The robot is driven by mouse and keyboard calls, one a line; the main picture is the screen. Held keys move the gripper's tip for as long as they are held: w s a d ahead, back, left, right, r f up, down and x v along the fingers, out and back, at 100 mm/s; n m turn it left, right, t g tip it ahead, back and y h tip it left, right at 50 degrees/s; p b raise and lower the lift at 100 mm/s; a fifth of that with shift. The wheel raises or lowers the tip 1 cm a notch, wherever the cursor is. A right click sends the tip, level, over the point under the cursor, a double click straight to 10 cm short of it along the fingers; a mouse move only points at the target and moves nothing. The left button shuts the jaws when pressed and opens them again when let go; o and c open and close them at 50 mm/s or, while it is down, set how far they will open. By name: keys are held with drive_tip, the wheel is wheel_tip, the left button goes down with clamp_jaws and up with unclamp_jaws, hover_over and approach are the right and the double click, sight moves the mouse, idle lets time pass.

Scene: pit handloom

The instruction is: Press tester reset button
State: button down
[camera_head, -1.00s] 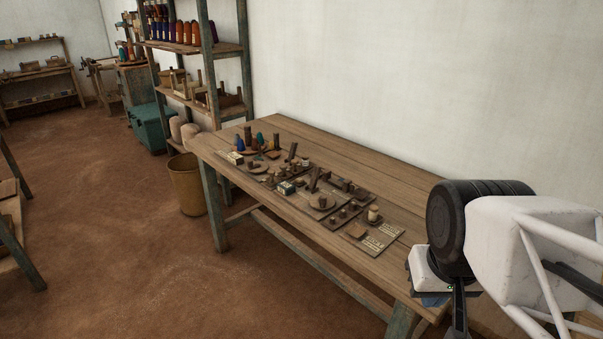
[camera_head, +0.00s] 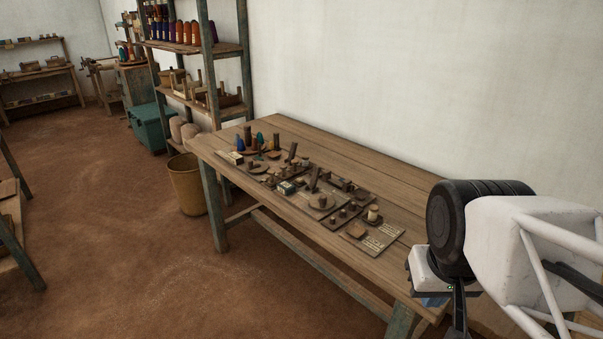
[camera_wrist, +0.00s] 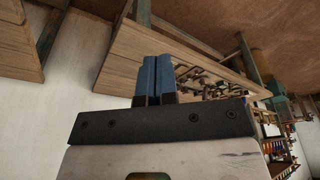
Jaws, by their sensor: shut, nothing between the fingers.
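My gripper (camera_wrist: 157,62) shows in the wrist view with its two blue fingers side by side and shut, nothing between them. In the head view only part of it (camera_head: 432,301) shows at the right, beside the table's near right end and partly hidden by my arm. A group of small wooden and metal parts lies on boards on the table, to the left of my gripper and well apart from it. Among them are a small green and white box (camera_head: 286,188) and a flat board with pale labels (camera_head: 376,242). I cannot make out which part is the tester or its reset button.
The wooden table (camera_head: 400,175) stands along a pale wall, its right back part bare. A dark post (camera_head: 314,179) and several cones rise from the parts. A yellow-brown bin (camera_head: 187,185) and a shelf rack (camera_head: 205,104) stand beyond the left end.

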drive_tip(key=w+r+h, duration=0.1)
drive_tip(key=w+r, duration=0.2)
drive_tip(key=w, duration=0.8)
drive_tip(key=w+r+h, duration=0.1)
drive_tip(key=w+r, duration=0.2)
drive_tip(key=w, duration=0.7)
drive_tip(key=n+t+h, duration=0.3)
drive_tip(key=t, duration=0.2)
hover_over(298, 179)
wheel_tip(298, 179, down, 21)
drive_tip(key=shift+s+f, duration=0.1)
drive_tip(key=shift+f, duration=0.15)
drive_tip(key=shift+f, duration=4.25)
